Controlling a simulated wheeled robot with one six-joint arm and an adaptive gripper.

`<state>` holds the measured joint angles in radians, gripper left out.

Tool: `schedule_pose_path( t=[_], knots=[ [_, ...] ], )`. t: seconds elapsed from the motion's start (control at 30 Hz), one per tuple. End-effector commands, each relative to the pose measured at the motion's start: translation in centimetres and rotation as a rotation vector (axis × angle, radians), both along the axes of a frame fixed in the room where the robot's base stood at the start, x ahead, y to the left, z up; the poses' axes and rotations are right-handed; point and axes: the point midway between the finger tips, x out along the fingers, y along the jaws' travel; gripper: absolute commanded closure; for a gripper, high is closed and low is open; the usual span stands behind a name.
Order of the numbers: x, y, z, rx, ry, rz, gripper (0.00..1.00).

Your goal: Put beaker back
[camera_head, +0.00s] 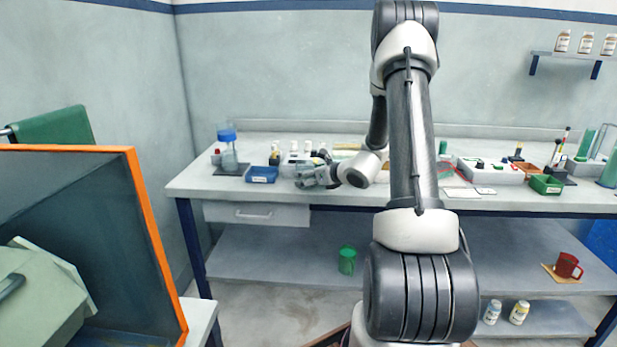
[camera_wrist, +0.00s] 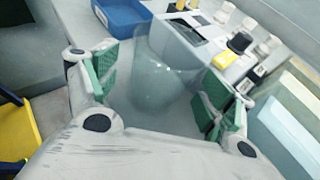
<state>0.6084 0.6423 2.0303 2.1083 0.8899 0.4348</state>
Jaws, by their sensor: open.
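My gripper (camera_head: 312,180) is low over the front of the bench, pointing left. In the wrist view my gripper (camera_wrist: 160,86) is open, with its green finger pads apart on either side of a clear beaker (camera_wrist: 165,72). The beaker is see-through and looks upright. I cannot tell whether either pad touches it. In the head view I cannot make the beaker out apart from the gripper.
A grey instrument with bottles (camera_wrist: 215,45) stands just behind the beaker. A blue tray (camera_head: 261,175) and a blue-topped container (camera_head: 228,140) are to the left. A green cup (camera_head: 347,261) and a red mug (camera_head: 567,266) are on the lower shelf.

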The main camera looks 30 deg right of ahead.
Motion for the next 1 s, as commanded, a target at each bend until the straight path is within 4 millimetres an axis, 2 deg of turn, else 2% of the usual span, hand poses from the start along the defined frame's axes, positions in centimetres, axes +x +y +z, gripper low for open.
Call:
schedule_pose_path(
  t=[0.4,0.63,0.73,0.83,0.9,1.0],
  knots=[
    [-8.0,-1.7,3.4,0.000,-0.001,-0.004,0.18],
    [-10.2,-1.6,4.5,-0.012,-0.002,0.016,0.18],
    [-10.9,1.0,6.0,-0.075,-0.010,0.117,0.18],
    [-12.7,5.9,8.2,-0.213,-0.027,0.328,0.18],
    [-15.1,9.9,9.8,-0.345,-0.044,0.519,0.18],
    [-19.5,14.5,11.6,-0.557,-0.076,0.802,0.18]
  ],
)
